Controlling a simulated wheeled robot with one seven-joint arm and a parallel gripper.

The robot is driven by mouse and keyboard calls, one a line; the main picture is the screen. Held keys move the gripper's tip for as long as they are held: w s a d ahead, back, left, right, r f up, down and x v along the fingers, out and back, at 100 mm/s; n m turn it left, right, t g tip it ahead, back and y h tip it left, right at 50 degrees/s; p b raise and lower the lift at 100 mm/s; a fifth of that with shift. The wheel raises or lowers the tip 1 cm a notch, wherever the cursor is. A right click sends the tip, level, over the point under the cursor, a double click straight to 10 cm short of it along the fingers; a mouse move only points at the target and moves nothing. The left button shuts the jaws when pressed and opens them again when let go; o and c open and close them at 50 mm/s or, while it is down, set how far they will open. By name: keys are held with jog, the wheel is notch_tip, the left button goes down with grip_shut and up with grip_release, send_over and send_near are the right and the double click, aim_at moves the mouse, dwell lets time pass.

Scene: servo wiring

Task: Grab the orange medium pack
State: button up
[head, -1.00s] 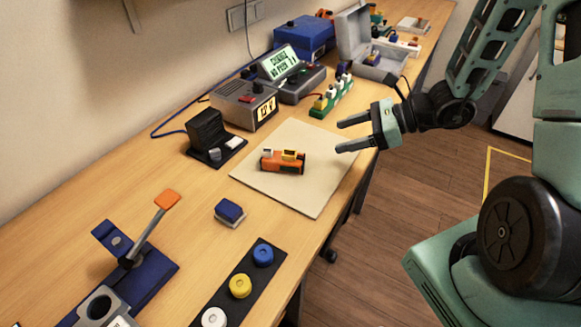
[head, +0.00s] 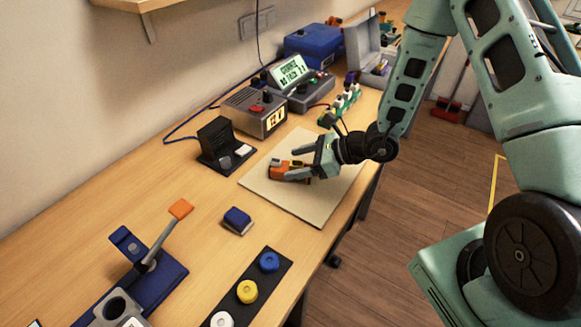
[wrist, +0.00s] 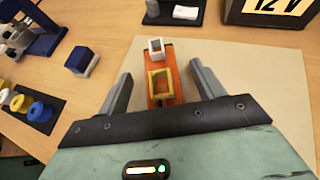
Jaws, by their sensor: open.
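The orange pack (head: 284,171) lies on a pale mat (head: 318,209) on the bench, with a white and a yellow connector on top. In the wrist view the orange pack (wrist: 176,72) lies between the two fingers, with a gap on each side. My gripper (head: 296,164) is open and low over the mat, its fingers reaching along either side of the pack. In the wrist view my gripper (wrist: 160,86) shows both fingers apart. Part of the pack is hidden behind a finger in the head view.
A black holder (head: 222,148) and a 12V box (head: 254,110) stand behind the mat. The mat's front part is clear.

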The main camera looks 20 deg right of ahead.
jog(key=shift+x, duration=1.25)
jog(key=c, duration=1.3)
jog(key=shift+r, duration=0.1)
grip_shut()
